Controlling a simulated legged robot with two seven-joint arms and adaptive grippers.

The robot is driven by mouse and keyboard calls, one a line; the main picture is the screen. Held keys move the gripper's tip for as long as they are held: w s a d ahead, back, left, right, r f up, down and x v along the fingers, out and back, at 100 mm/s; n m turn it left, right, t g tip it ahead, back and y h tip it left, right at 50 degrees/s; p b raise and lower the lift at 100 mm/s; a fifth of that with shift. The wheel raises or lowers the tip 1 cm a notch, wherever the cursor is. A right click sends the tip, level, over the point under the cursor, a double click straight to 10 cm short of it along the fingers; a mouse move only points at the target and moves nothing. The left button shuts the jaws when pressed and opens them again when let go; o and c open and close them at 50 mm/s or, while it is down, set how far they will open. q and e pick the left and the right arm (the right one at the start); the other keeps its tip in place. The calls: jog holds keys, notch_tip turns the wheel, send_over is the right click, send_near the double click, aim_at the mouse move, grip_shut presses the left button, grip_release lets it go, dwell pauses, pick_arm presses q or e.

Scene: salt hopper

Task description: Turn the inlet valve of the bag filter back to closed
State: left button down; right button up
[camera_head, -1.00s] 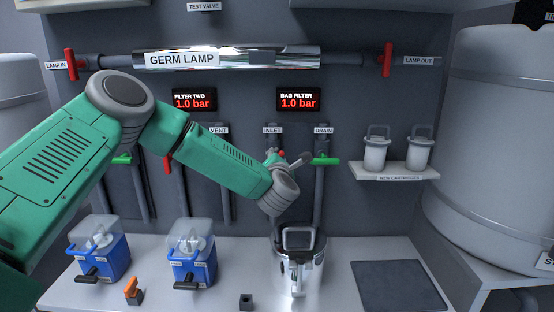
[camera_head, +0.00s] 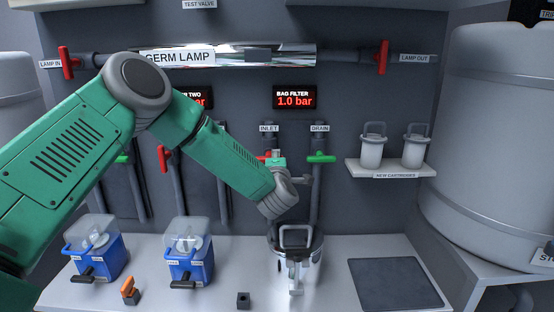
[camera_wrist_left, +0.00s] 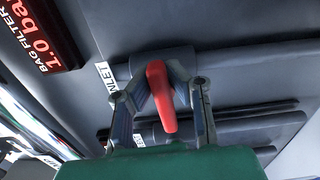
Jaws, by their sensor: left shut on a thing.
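The inlet valve's red handle (camera_head: 263,157) sits below the INLET label (camera_head: 268,128), under the bag filter display (camera_head: 295,97), which reads 1.0 bar. My left gripper (camera_head: 280,160) is at this handle and hides much of it. In the left wrist view the red handle (camera_wrist_left: 160,98) lies between the two fingers, which are shut on it. Its exact angle is hard to tell. The bag filter vessel (camera_head: 296,250), with a grey top handle, stands on the bench below my wrist. My right gripper is not in view.
The green drain handle (camera_head: 321,158) lies level just right of my gripper. A shelf (camera_head: 391,172) with new cartridges is further right. Blue filter units (camera_head: 190,265) stand on the bench at left. A dark mat (camera_head: 396,286) lies empty at right.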

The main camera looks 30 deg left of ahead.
pick_arm(q)
jog(key=shift+s+f, duration=0.15)
jog(key=shift+f, duration=0.35)
jog(key=c, duration=1.7)
grip_release()
jog(key=shift+o, duration=0.8)
jog(key=shift+r, duration=0.2)
jog(key=v, duration=1.1)
jog(key=shift+s+d, duration=0.15)
jog(key=shift+s, duration=0.2)
